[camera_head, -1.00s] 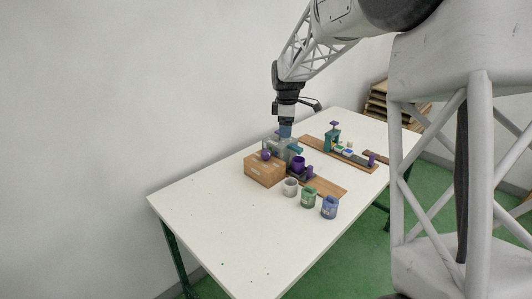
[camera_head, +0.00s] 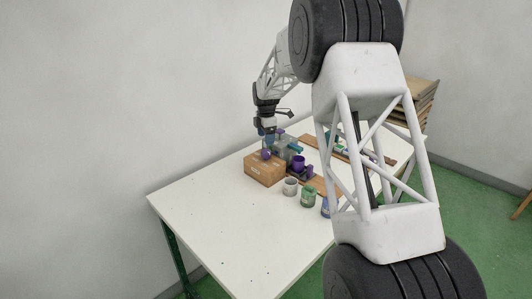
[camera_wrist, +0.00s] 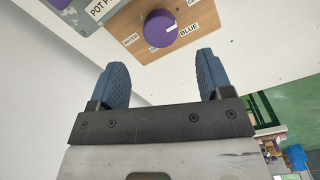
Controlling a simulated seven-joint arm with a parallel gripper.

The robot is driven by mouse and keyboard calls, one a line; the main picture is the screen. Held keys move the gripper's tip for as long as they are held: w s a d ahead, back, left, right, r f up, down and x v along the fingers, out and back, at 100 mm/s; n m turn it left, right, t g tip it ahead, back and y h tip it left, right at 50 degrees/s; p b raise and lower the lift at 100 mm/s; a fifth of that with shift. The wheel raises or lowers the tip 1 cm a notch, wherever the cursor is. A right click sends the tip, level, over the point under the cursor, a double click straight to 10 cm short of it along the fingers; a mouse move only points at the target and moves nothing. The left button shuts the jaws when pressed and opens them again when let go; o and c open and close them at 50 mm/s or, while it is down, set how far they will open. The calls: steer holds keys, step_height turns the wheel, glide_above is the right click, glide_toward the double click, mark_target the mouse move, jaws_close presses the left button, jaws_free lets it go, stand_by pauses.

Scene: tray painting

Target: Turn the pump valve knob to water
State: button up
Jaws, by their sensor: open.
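The purple valve knob (camera_wrist: 160,28) sits on a wooden panel (camera_wrist: 128,22) at the top of the wrist view. A label reading WATER (camera_wrist: 131,39) is left of it and one reading BLUE (camera_wrist: 188,30) is right of it. Which label the knob points to is unclear. My gripper (camera_wrist: 160,66) is open and empty, its two blue fingers short of the knob and apart from it. In the head view my gripper (camera_head: 268,137) is just above the knob (camera_head: 266,155) on the wooden box (camera_head: 264,171).
A grey unit lettered POT (camera_wrist: 92,12) adjoins the panel. White, green and blue pots (camera_head: 290,187) stand in front, the blue one partly behind my arm. The white table's (camera_head: 225,225) near left is clear.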

mark_target(266, 151)
stand_by(0.3)
steer(key=shift+f, duration=3.9)
steer(key=c, duration=0.9)
